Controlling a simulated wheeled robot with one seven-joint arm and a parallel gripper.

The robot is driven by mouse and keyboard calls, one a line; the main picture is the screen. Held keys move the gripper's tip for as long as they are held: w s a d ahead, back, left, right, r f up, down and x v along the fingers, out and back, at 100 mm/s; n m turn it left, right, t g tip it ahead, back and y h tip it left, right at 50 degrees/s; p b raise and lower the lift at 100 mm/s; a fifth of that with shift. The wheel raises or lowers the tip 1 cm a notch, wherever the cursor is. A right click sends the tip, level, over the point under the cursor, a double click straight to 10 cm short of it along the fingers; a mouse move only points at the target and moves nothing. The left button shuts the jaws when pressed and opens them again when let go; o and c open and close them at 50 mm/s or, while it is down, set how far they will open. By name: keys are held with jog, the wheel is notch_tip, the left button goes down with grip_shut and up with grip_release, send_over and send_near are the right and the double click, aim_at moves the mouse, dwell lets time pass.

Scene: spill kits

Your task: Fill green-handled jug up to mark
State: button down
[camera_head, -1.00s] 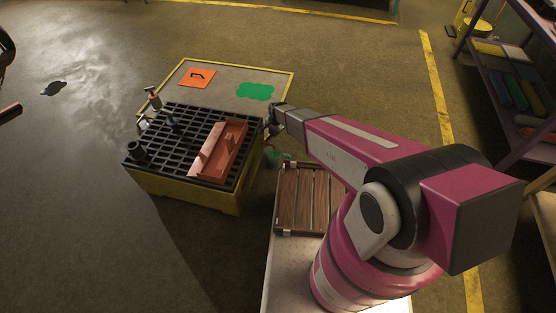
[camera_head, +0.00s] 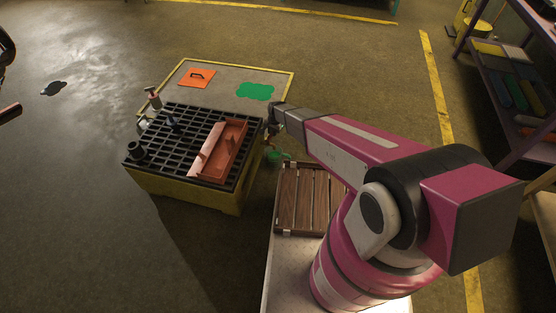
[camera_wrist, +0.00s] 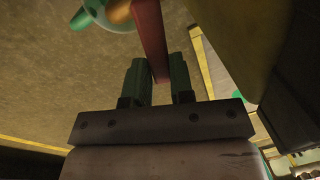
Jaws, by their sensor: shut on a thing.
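My gripper (camera_head: 270,131) is at the right side of the yellow spill pallet (camera_head: 185,193). In the wrist view, its two green fingers (camera_wrist: 158,82) are shut on a red bar (camera_wrist: 149,35), which looks like a lever. A brass-coloured part (camera_wrist: 120,10) shows beside the bar's upper end. The green-handled jug (camera_head: 279,155) stands low beside the pallet, below my gripper. In the wrist view, the clear jug's round rim (camera_wrist: 103,21) and green handle (camera_wrist: 80,20) are partly cut off at the top left. The mark and the liquid level cannot be made out.
A reddish tray (camera_head: 232,150) lies on the pallet's black grating, with a pump bottle (camera_head: 153,98) and a dark cup (camera_head: 136,150) at its left. A wooden slatted deck (camera_head: 305,195) lies in front. Shelves (camera_head: 515,90) stand at the right.

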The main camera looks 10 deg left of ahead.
jog(key=shift+a+n, duration=0.15)
jog(key=shift+n, duration=0.55)
jog(key=shift+w+a+n, duration=0.1)
jog(key=shift+a+n, duration=0.15)
jog(key=shift+n, duration=0.35)
jog(key=c, duration=1.9)
grip_release()
jog(key=shift+w+a+n+g, duration=0.1)
jog(key=shift+a+n+g, duration=0.2)
jog(key=shift+n, duration=0.4)
grip_shut()
jog(key=o, duration=1)
grip_release()
jog(key=shift+a, duration=0.15)
